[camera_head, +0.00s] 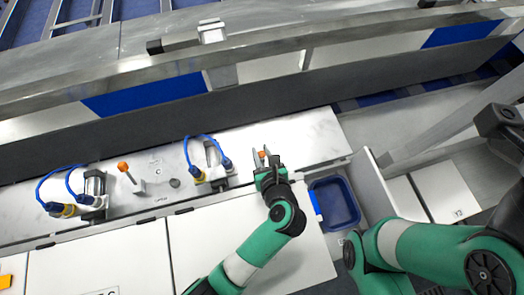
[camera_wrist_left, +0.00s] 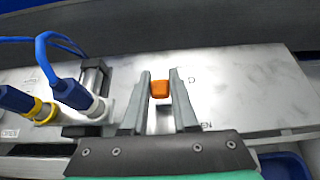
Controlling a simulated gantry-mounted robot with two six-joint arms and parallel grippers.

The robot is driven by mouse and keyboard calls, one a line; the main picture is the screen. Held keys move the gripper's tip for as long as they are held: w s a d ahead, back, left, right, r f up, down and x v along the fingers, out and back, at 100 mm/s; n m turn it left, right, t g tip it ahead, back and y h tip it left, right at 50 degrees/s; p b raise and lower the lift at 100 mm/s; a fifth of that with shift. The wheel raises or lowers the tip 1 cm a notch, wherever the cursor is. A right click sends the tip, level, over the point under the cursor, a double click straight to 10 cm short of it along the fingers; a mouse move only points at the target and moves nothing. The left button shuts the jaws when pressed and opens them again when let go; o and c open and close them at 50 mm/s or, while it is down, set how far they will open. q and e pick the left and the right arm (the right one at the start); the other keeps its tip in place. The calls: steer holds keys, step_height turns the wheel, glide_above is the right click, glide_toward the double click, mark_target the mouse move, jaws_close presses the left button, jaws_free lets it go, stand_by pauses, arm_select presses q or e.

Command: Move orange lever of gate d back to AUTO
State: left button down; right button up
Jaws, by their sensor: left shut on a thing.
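The orange lever (camera_head: 262,155) stands on the bright metal panel, at the tip of my left gripper (camera_head: 264,158). In the left wrist view the orange lever knob (camera_wrist_left: 160,89) sits between the two grey fingers of my left gripper (camera_wrist_left: 160,92), which are shut on it. Much of the lever's base is hidden by the gripper. Panel lettering shows beside the fingers, partly covered; I cannot read a position mark. Another orange lever (camera_head: 123,167) stands farther left on the panel. My right gripper is not clearly in view; a green arm shows at the right.
Blue-hosed cylinders with yellow fittings stand left of the gripper (camera_head: 205,165) and at far left (camera_head: 80,200). A blue tray (camera_head: 335,203) lies to the right. A dark rail (camera_head: 130,135) runs behind the panel. White covers (camera_head: 100,260) lie in front.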

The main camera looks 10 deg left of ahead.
arm_select(q)
steer(key=g, duration=0.1)
steer(key=w, duration=0.1)
steer(key=w+a+g+h, duration=0.1)
steer(key=shift+w+r+g, duration=0.15)
steer(key=shift+r+g, duration=0.15)
steer(key=shift+r, duration=0.05)
steer(key=shift+w+a+f+g+h, duration=0.1)
steer(key=shift+w+a+g+h, duration=0.15)
steer(key=shift+w+g, duration=0.35)
steer(key=shift+w+a+f+g+h, duration=0.1)
steer(key=shift+w+g+h, duration=0.2)
steer(key=shift+g, duration=0.4)
steer(key=c, duration=0.7)
jaws_free()
